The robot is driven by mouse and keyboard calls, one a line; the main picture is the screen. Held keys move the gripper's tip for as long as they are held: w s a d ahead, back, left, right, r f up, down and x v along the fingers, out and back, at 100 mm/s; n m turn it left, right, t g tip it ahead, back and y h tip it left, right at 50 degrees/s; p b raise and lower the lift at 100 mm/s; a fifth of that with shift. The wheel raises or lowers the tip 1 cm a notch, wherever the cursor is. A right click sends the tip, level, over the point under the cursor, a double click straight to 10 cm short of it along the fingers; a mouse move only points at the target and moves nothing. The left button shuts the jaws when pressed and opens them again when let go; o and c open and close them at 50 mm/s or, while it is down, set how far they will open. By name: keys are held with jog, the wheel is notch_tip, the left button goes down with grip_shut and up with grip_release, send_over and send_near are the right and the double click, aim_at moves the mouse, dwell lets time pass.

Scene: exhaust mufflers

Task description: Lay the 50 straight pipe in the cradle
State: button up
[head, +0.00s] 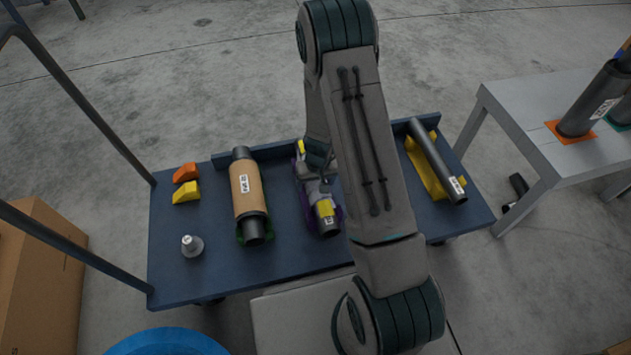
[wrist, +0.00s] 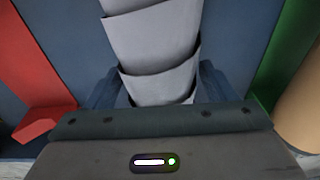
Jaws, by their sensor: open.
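A long dark straight pipe (head: 437,160) with a white label lies on a yellow cradle (head: 424,170) at the right of the blue table; its label is too small to read. My gripper (head: 318,172) is low over the far part of that piece, partly hidden by my arm. In the wrist view its open jaws (wrist: 160,80) stand either side of a pale grey, overlapping-segment body (wrist: 155,45); contact cannot be told.
A tan-wrapped muffler (head: 248,190) lies on a green cradle (head: 240,236) to the left. Orange (head: 186,172) and yellow (head: 186,191) blocks and a metal knob (head: 192,246) sit farther left. A grey side table (head: 520,120) holds upright dark pipes (head: 597,100). A red part (wrist: 45,70) shows in the wrist view.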

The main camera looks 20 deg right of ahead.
notch_tip(320, 180, up, 14)
jog(key=s+p, duration=0.1)
jog(key=p, duration=0.5)
jog(key=shift+s+d+f, duration=0.15)
jog(key=shift+s+d, duration=0.1)
jog(key=shift+s, duration=0.1)
